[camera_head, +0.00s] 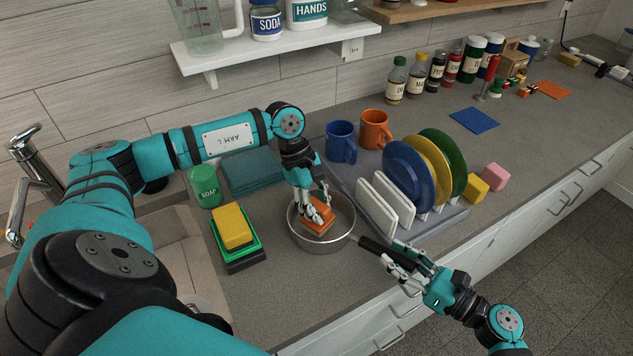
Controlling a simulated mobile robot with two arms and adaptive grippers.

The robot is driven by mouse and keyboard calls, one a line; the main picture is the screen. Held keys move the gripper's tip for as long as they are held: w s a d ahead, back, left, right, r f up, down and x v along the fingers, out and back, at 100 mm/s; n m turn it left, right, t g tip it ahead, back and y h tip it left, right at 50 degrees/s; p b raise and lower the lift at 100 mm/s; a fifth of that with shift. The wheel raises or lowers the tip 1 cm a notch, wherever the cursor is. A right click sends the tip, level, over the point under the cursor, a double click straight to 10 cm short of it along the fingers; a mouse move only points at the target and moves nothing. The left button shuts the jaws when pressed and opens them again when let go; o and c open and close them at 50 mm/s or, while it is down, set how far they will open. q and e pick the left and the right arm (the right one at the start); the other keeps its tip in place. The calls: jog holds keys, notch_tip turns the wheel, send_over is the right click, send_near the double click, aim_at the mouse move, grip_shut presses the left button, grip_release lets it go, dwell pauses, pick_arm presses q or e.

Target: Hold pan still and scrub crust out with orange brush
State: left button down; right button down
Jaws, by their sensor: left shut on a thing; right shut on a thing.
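A steel pan (322,244) sits on the grey counter, with its black handle (377,246) pointing to the right. My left gripper (315,208) reaches down into the pan from above and is shut on the orange brush (318,219). The brush is inside the pan, over its floor. My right gripper (402,262) is shut on the pan handle from the front right. Any crust on the pan floor is hidden by the brush, the gripper and the pan wall.
A dish rack with blue, yellow and green plates (408,172) stands just right of the pan. A yellow sponge on a green tray (236,255), a green soap can (204,186) and folded teal cloths (253,174) lie left. The sink (175,262) is further left.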

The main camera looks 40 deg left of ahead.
aim_at(326, 211)
pick_arm(q)
jog(key=shift+s+d, duration=0.1)
jog(key=shift+d, duration=1.4)
jog(key=shift+a+r, duration=0.1)
jog(key=shift+a, duration=1.75)
jog(key=shift+r, duration=4.5)
pick_arm(e)
jog(key=c, duration=1)
grip_release()
